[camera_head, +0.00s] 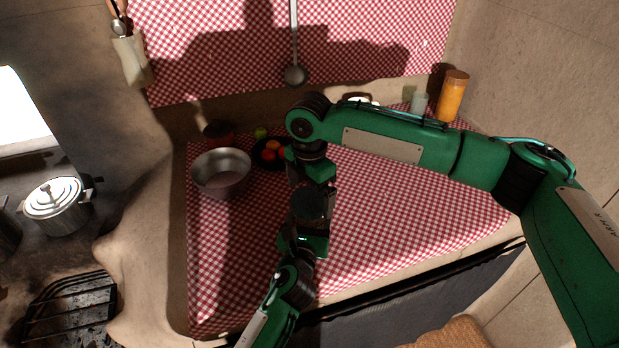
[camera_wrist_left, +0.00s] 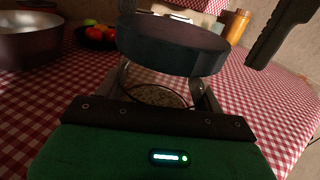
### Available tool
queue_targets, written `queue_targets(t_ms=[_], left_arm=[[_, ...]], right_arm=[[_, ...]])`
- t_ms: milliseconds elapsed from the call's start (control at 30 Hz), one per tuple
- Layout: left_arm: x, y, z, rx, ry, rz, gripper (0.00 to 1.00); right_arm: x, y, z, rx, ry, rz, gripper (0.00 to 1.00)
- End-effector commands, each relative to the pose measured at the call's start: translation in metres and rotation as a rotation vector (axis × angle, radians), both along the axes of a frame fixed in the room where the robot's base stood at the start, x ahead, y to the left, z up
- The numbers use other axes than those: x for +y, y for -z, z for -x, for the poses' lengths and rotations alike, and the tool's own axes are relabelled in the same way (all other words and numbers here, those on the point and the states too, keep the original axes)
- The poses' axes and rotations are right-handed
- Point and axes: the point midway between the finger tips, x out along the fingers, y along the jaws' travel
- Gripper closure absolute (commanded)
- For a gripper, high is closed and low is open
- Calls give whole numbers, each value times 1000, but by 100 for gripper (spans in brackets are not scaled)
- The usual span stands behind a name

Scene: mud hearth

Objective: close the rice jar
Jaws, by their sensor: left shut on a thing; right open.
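The rice jar (camera_wrist_left: 157,95) is upright at my left gripper in the left wrist view, its pale rice showing between the fingers. My left gripper (camera_head: 303,243) is shut on the jar. A round dark lid (camera_wrist_left: 172,48) is over the jar's mouth; it also shows in the head view (camera_head: 312,204). I cannot tell whether it is fully seated. My right gripper (camera_head: 308,178) is open just above the lid. One dark finger of it (camera_wrist_left: 283,32) stands apart from the lid in the left wrist view. Most of the jar is hidden in the head view.
A metal bowl (camera_head: 221,172) and a dark plate of fruit (camera_head: 267,152) stand at the back left of the checked table. An orange jar (camera_head: 453,96) and a pale green jar (camera_head: 418,103) stand at the back right. The cloth (camera_head: 420,210) right of my grippers is clear.

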Motion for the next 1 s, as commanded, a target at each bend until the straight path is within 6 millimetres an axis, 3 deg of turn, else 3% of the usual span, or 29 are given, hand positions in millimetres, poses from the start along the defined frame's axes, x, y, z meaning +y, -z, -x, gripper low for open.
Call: queue_targets(t_ms=[133, 433, 700, 1000], left_arm=[[0, 1, 0, 2, 0, 1, 95], [0, 1, 0, 2, 0, 1, 95], [0, 1, 0, 2, 0, 1, 95], [0, 1, 0, 2, 0, 1, 95]], right_arm=[[0, 11, 0, 0, 0, 1, 0], [0, 12, 0, 0, 0, 0, 0], [0, 12, 0, 0, 0, 0, 49], [0, 12, 0, 1, 11, 1, 49]])
